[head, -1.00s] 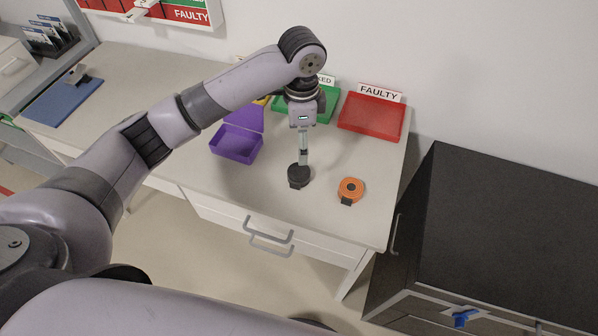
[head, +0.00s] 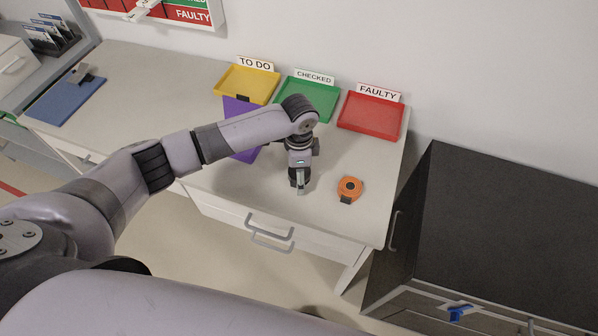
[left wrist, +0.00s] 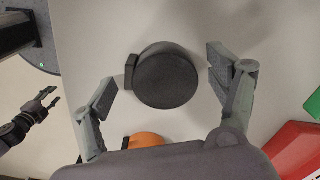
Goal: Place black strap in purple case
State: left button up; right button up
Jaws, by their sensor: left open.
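The black strap (left wrist: 167,80) is a round dark roll with a small block on its left side, lying on the pale worktop. My left gripper (left wrist: 163,88) is open, with one finger on each side of the strap and gaps between. In the head view the left gripper (head: 301,187) points down at the worktop and mostly hides the strap. The purple case (head: 240,110) stands left of it, its lid raised and its box largely hidden behind my left arm. My right gripper (left wrist: 53,98) shows small at the left of the wrist view, its fingers apart.
An orange strap roll (head: 350,187) lies right of my left gripper. Yellow (head: 246,84), green (head: 306,99) and red (head: 370,115) trays line the back. A blue board (head: 65,98) lies far left. A dark cabinet (head: 510,235) stands right of the worktop.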

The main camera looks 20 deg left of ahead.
pick_arm(q)
jog(key=shift+c, duration=0.6)
jog(key=c, duration=1.2)
jog(key=shift+r, duration=0.15)
